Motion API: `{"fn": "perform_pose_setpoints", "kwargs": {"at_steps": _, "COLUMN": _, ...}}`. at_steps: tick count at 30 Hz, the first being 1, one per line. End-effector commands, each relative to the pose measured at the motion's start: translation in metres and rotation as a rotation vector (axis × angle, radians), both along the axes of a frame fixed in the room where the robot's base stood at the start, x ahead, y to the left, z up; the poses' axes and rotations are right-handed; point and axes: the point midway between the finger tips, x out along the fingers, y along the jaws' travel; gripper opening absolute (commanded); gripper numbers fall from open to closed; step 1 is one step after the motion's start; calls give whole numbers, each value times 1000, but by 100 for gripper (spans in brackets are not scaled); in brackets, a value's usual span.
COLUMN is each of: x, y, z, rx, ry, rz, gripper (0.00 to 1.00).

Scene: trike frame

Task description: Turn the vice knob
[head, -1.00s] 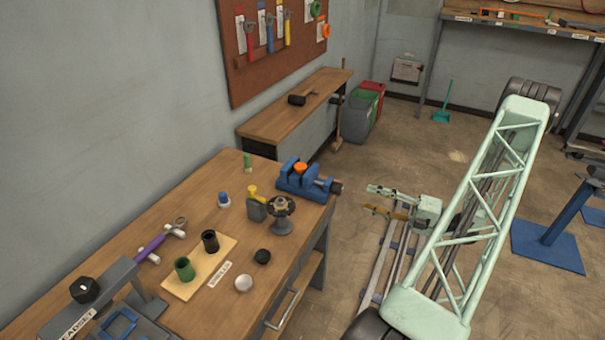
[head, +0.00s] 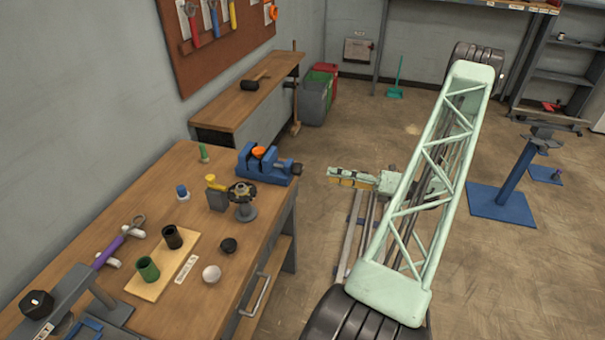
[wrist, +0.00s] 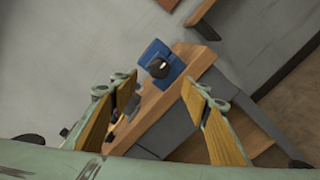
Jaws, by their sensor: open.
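The blue vice (head: 262,167) stands at the far right corner of the wooden workbench (head: 205,262). Its dark knob (head: 296,168) sticks out over the bench's right edge. In the wrist view the vice (wrist: 153,52) is ahead, with the dark round knob (wrist: 159,69) facing me between and beyond the fingertips. My gripper (head: 331,175) is to the right of the knob, apart from it, over the floor. The wrist view shows my gripper (wrist: 160,86) open and empty, its two wood-coloured finger pads wide apart.
A small stand with a dark handwheel (head: 243,197) is near the vice. Green and black cups (head: 148,268) sit on a board at the front. A second bench (head: 245,97) and bins (head: 317,97) are behind.

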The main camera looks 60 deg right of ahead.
Motion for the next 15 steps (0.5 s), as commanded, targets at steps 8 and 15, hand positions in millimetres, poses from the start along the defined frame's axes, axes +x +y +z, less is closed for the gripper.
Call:
{"fn": "perform_pose_setpoints", "kwargs": {"at_steps": 8, "x": -3, "y": 0, "z": -1, "rx": -278, "ry": -79, "rz": 0, "gripper": 43}}
{"fn": "perform_pose_setpoints", "kwargs": {"at_steps": 15, "x": -6, "y": 0, "z": -2, "rx": -520, "ry": -148, "rz": 1, "gripper": 43}}
